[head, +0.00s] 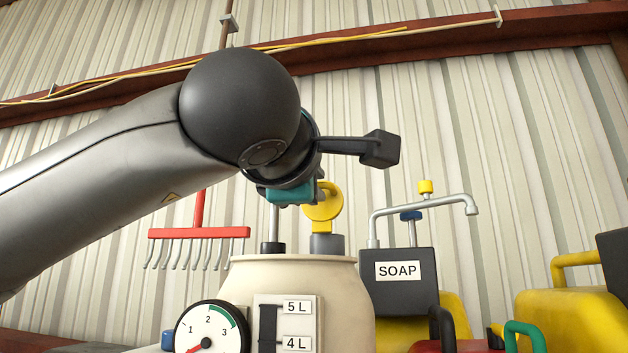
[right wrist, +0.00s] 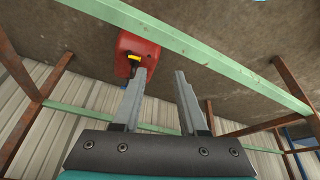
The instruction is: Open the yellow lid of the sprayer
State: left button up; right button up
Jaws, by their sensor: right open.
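The cream sprayer tank (head: 300,275) stands at the bottom middle of the head view, with a dial gauge and a level scale on its front. A yellow round part with a hole, which looks like the lid (head: 326,208), stands above the grey neck (head: 327,243) on top. My left gripper (head: 292,192) is over the tank top, close beside and partly in front of the yellow part. Its fingers are hidden or unclear, so I cannot tell contact or opening. My right gripper (right wrist: 160,75) has its two fingers apart, with nothing between them.
A black SOAP container (head: 398,285) with a bent pipe stands right of the tank, among yellow containers (head: 565,318). A red rake (head: 198,232) hangs on the wall behind. In the right wrist view are a green beam (right wrist: 200,50) and a red box (right wrist: 135,53).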

pick_arm(q)
jog(key=shift+o, duration=1.3)
jog(key=shift+s+a, duration=0.1)
pick_arm(e)
jog(key=shift+f, duration=0.1)
